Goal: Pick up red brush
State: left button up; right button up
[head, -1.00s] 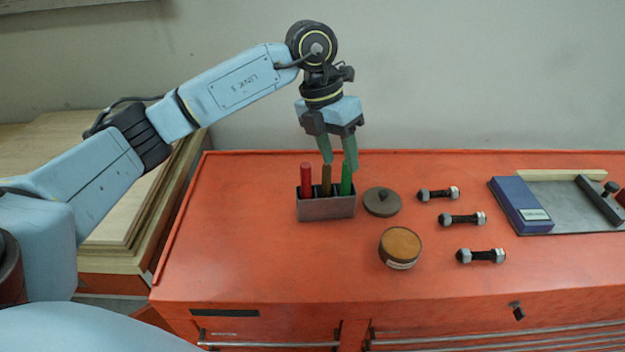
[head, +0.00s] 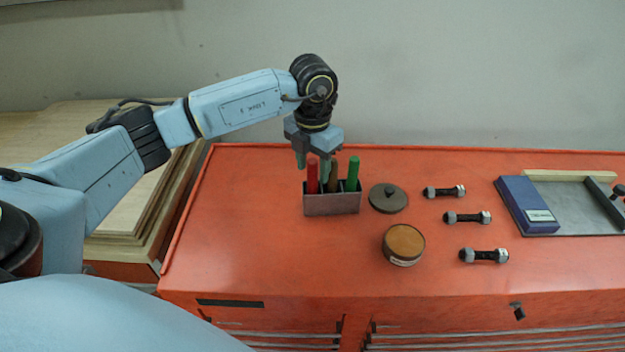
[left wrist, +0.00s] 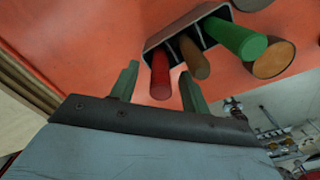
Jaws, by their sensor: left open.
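The red brush (head: 312,175) stands upright in the left slot of a small grey holder (head: 332,205) on the orange cabinet top. A brown brush (head: 334,172) and a green brush (head: 352,173) stand in the same holder to its right. My left gripper (head: 312,165) is open and points down at the red brush, with its green fingers near the brush's top. In the left wrist view the red brush (left wrist: 160,75) shows between the two fingers (left wrist: 157,88), apart from both. My right gripper is not in view.
A dark round lid (head: 388,198) and a round tin (head: 403,244) stand right of the holder. Several bolts, one of them here (head: 467,217), lie farther right, then a blue box (head: 526,204) on a grey plate. The cabinet top (head: 250,250) left of the holder is clear.

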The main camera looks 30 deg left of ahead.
aim_at(313, 176)
pick_arm(q)
notch_tip(313, 176, down, 3)
jog(key=shift+s+f, duration=0.1)
jog(key=shift+f, duration=0.05)
jog(key=shift+c, duration=0.2)
grip_shut()
notch_tip(313, 176, up, 10)
jog(key=shift+r+b, duration=0.1)
jog(key=shift+b, duration=0.45)
